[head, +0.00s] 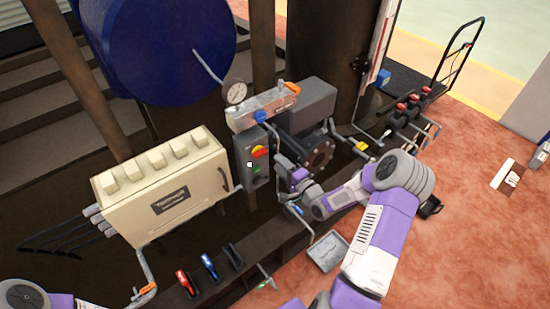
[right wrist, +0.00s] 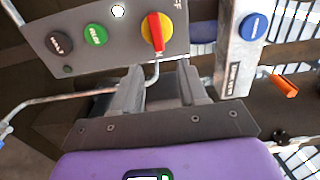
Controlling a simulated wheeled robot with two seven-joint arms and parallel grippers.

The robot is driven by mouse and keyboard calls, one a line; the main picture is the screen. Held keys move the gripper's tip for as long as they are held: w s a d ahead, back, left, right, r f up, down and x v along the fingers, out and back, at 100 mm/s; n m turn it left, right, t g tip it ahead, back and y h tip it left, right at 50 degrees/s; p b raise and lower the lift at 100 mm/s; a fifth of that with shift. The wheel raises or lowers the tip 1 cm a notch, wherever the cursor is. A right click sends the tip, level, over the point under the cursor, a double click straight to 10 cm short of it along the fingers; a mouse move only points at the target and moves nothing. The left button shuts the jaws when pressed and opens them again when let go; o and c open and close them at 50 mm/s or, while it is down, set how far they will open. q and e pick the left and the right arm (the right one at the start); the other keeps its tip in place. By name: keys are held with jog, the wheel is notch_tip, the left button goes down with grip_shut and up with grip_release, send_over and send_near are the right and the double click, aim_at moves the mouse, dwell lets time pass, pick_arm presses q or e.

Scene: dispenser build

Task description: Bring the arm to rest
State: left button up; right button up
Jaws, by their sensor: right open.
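My right arm reaches in from the right in the head view. Its gripper (head: 284,166) is beside the grey control box (head: 250,160). In the right wrist view the gripper (right wrist: 160,85) has its two grey fingers apart, with nothing gripped between them. Beyond the fingertips is the control box face (right wrist: 85,25), with a black button, a green button, a white one and a red-and-yellow rotary switch (right wrist: 157,33). A bent metal rod shows behind the fingers. Part of my left arm shows at the lower left of the head view; its gripper is out of the picture.
A pressure gauge (head: 235,92) and a metal block with a blue knob (head: 261,117) stand above the control box. A cream cabinet (head: 165,190) is at left, a blue drum (head: 165,45) behind. A grey tray (head: 328,251) lies below my right arm. Open red floor lies right.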

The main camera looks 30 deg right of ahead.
jog(key=shift+s, duration=0.25)
dwell(0.3)
jog(key=s+a+f+n+g+y, duration=0.1)
jog(key=s+a+f+n+g, duration=0.2)
jog(key=a+f, duration=0.45)
jog(key=s+a+f+n+g+y, duration=0.1)
jog(key=a+f+n+g, duration=0.2)
jog(key=a+f+g, duration=0.35)
jog(key=s+a+f+n+g, duration=0.3)
jog(key=s+a+n+g, duration=0.1)
jog(key=s+a, duration=0.3)
jog(key=s+a+f+n+g, duration=0.4)
jog(key=s+a, duration=0.3)
jog(key=s, duration=0.5)
jog(key=shift+s+y+p, duration=0.15)
jog(key=shift+y+p, duration=0.15)
jog(key=shift+p, duration=0.15)
